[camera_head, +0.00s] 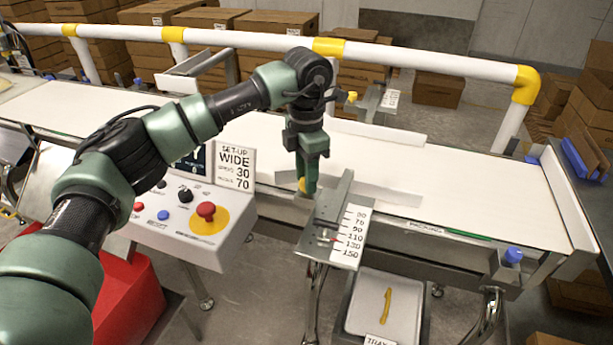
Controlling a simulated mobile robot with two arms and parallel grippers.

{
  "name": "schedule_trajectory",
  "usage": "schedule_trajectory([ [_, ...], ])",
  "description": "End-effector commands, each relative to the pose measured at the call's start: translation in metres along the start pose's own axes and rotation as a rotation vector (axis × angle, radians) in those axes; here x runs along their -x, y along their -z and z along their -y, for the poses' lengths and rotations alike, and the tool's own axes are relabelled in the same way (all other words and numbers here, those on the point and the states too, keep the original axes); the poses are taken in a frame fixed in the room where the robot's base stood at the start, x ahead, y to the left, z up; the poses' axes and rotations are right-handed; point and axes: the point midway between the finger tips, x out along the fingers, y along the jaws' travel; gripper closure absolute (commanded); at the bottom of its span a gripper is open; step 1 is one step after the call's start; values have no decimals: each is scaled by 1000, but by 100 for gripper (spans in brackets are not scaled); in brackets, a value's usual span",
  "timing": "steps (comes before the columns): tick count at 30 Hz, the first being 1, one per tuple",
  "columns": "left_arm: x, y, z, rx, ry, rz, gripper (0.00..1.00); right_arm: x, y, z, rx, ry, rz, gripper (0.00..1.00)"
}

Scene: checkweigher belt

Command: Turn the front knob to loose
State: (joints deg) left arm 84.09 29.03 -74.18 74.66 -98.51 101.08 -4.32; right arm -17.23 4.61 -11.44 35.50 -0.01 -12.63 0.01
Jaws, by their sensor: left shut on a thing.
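My left gripper (308,186) reaches down at the front edge of the white belt, beside the scale bracket. It is shut on the yellow front knob (302,185), of which only a small part shows at the fingers' left side. The fingers hide the rest, so I cannot tell which way the knob is turned. A set-up sign (234,168) reads "WIDE", 30 and 70. My right gripper is not in view.
The control panel (165,235) with a red stop button (206,210) stands left of my gripper. A second yellow knob (352,96) is across the belt (470,180). Guide rails (375,130) and a white-yellow guard rail (430,62) lie behind. A tray (362,310) sits below.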

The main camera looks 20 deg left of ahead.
Motion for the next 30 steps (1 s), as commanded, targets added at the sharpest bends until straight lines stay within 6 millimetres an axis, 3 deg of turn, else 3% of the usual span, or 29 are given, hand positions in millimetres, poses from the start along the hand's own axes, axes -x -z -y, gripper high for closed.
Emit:
schedule_trajectory([
  [30,2,-1,-1,968,-2,6,100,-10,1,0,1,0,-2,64],
])
